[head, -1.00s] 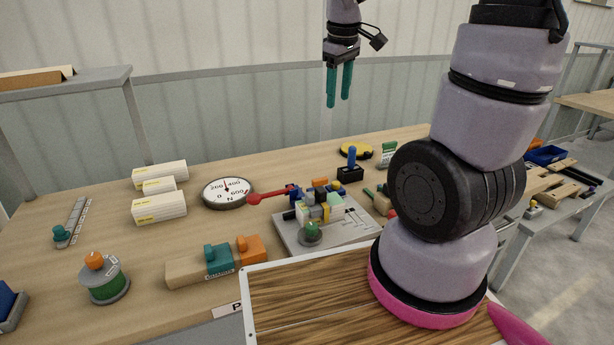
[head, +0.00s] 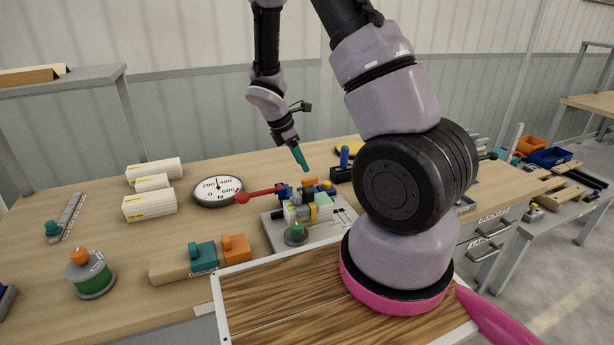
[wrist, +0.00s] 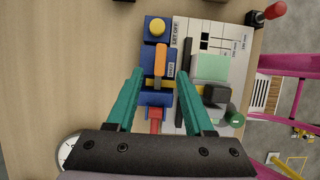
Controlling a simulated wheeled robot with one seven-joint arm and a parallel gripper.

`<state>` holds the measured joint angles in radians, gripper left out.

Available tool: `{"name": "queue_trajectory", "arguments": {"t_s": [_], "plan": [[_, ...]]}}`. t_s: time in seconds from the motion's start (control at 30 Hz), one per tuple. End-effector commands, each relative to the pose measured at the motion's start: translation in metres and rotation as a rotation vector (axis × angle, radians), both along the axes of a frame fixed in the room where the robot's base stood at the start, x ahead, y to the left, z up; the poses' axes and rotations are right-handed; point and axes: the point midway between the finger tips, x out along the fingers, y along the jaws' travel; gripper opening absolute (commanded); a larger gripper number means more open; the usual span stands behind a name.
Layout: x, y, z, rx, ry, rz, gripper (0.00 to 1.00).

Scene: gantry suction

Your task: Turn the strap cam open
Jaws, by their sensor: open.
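The fixture on the bench carries a blue block (wrist: 150,92) with an orange lever-like piece (wrist: 160,62), which looks like the strap cam. A yellow button (wrist: 157,28) sits above it in the wrist view. A yellow strap runs across to a pale green block (wrist: 212,68); the strap (head: 313,214) also shows in the head view. My gripper (wrist: 160,68) is open, with its teal fingers either side of the orange piece in the wrist view. In the head view my gripper (head: 301,160) is above the fixture, apparently not touching it.
A red-handled lever (head: 262,193) reaches from the fixture toward the round gauge (head: 217,190). A green knob (head: 297,230) stands at the fixture's front. A blue-handled switch (head: 343,162) is behind right.

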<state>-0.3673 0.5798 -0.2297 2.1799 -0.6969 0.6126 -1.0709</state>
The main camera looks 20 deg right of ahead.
Motion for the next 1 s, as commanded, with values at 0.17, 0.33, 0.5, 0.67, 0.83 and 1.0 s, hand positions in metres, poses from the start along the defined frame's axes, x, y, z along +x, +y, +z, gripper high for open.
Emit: {"name": "queue_trajectory", "arguments": {"t_s": [0.17, 0.33, 0.5, 0.67, 0.83, 1.0], "plan": [[-0.001, -0.014, -0.032, -0.001, 0.003, -0.002, 0.53], [-0.001, -0.021, -0.051, 0.0, 0.001, -0.004, 0.53], [0.0, -0.024, -0.059, 0.001, -0.001, -0.003, 0.53], [0.0, -0.025, -0.059, 0.001, -0.002, -0.004, 0.53], [0.0, -0.025, -0.059, 0.001, -0.002, -0.004, 0.18], [0.0, -0.025, -0.059, 0.001, -0.002, -0.004, 0.0]]}}
